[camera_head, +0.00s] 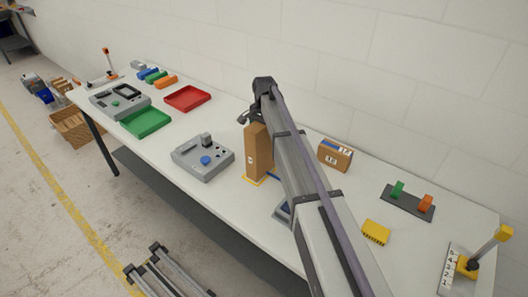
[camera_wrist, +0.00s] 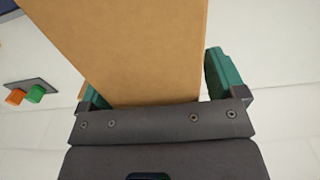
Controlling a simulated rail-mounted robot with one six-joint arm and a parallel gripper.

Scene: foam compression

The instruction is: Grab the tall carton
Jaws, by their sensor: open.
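The tall carton (camera_head: 257,153) stands upright on the white table in the head view, just left of my arm, which hides part of it. It is brown cardboard with a small white label on its side. In the wrist view the carton (camera_wrist: 135,45) fills the upper middle as a plain brown face. My gripper (camera_wrist: 155,85) has its two green fingers apart, one at each side of the carton. A light gap shows between the right finger and the carton. The left finger is partly behind the carton's edge, and I cannot tell whether it touches.
A smaller brown box (camera_head: 334,155) stands right of my arm. A yellow block (camera_head: 376,232) and a dark plate with green and orange pieces (camera_head: 408,202) lie further right. A grey fixture (camera_head: 202,158), a green tray (camera_head: 145,122) and a red tray (camera_head: 187,98) lie left.

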